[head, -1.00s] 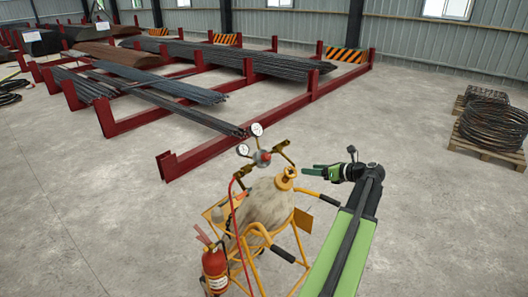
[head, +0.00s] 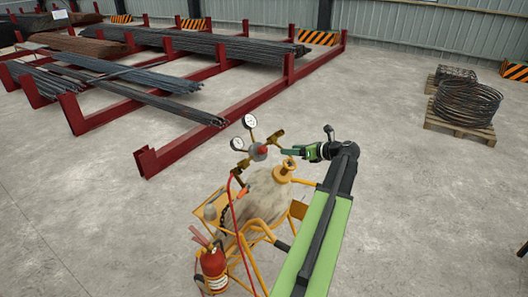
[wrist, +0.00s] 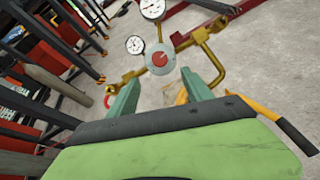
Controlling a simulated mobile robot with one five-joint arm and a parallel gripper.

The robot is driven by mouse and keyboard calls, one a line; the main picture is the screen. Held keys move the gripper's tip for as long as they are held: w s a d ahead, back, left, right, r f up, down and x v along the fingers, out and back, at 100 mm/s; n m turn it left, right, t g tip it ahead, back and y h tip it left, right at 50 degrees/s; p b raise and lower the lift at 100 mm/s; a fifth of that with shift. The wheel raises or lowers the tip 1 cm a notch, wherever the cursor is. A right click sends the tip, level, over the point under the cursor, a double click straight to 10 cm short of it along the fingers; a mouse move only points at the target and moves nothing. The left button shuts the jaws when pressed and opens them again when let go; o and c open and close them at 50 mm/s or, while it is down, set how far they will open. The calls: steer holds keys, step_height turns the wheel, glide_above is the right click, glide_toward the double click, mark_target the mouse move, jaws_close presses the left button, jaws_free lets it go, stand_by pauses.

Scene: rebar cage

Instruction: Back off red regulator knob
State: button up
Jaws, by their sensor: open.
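The red regulator knob (wrist: 159,58) faces my gripper in the wrist view, at the centre of a round grey regulator body (wrist: 160,62). In the head view the knob (head: 262,151) sits above the gas cylinder on the cart. Two white gauges (wrist: 152,8) (wrist: 135,45) and brass fittings (wrist: 205,45) surround the regulator. My gripper (wrist: 160,95) is open, with its two green fingers apart and nothing between them. The knob lies beyond the fingertips. In the head view my gripper (head: 284,152) is just right of the knob.
The yellow cart holds a tan cylinder (head: 262,198), with a red hose (head: 235,215) and a fire extinguisher (head: 213,268) at its left. A red steel rack (head: 215,124) with rebar stands behind. Wire coils (head: 468,102) lie on a pallet at right. Open concrete floor lies between.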

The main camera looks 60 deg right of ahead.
mark_target(265, 149)
steer(key=b+x, duration=0.4)
steer(key=x, duration=0.9)
steer(key=shift+w+f, duration=0.15)
steer(key=shift+w, duration=0.2)
steer(key=shift+w+b, duration=0.3)
steer(key=shift+w, duration=0.05)
steer(key=shift+c, duration=0.5)
jaws_close()
